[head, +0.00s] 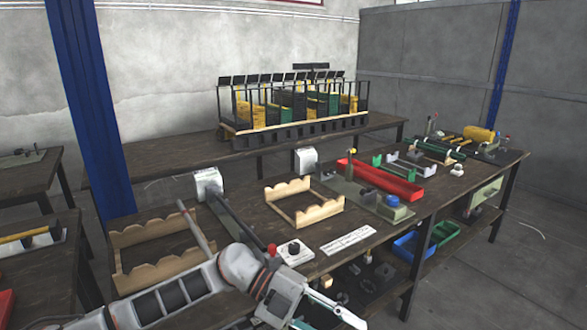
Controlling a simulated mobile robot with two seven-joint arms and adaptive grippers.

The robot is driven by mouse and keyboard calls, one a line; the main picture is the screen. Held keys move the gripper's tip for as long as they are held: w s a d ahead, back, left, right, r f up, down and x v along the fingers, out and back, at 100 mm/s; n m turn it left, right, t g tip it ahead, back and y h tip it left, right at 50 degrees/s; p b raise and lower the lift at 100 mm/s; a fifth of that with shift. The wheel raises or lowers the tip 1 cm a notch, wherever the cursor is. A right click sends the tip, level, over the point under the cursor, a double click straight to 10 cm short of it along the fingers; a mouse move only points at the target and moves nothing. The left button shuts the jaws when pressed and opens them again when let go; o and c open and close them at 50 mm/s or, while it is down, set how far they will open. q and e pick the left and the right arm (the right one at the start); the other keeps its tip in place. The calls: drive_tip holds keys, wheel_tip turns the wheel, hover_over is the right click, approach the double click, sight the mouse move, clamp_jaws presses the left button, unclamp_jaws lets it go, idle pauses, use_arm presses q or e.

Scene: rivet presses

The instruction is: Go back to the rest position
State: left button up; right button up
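My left arm comes in from the lower left and reaches over the near edge of the workbench (240,222). My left gripper (325,318) is at the bottom middle of the head view, cut off by the lower edge, so its opening cannot be judged. No object shows in it. My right gripper is not in view.
Wooden cradles (305,205) and (165,240), a long lever tool (232,222), a red-button box (291,250) and a white label strip (348,240) lie near the arm. A red tray (385,180) is farther right. A blue post (88,110) stands left; bins (412,245) sit below.

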use_arm(q)
wheel_tip(320, 180, up, 5)
drive_tip(key=s+d+n+t+h+p, duration=0.1)
drive_tip(key=d+n+t+h+p, duration=0.1)
drive_tip(key=n+t+h, duration=0.55)
drive_tip(key=w+a+f+n+t+y+p, duration=0.25)
drive_tip(key=a+f+n+t+y, duration=0.45)
drive_tip(key=a+n+t, duration=0.55)
drive_tip(key=s+a+f+n+y, duration=0.4)
drive_tip(key=a+f+n+y, duration=0.35)
drive_tip(key=f, duration=0.25)
drive_tip(key=s+a+f+n+g+y+p, duration=0.1)
drive_tip(key=s+a+f+n+g+y, duration=0.2)
drive_tip(key=s+a+f, duration=0.8)
drive_tip(key=s+a+g, duration=0.1)
drive_tip(key=s, duration=0.2)
drive_tip(key=shift+s+f+y, duration=0.2)
drive_tip(key=shift+f+y, duration=0.1)
drive_tip(key=shift+f, duration=0.1)
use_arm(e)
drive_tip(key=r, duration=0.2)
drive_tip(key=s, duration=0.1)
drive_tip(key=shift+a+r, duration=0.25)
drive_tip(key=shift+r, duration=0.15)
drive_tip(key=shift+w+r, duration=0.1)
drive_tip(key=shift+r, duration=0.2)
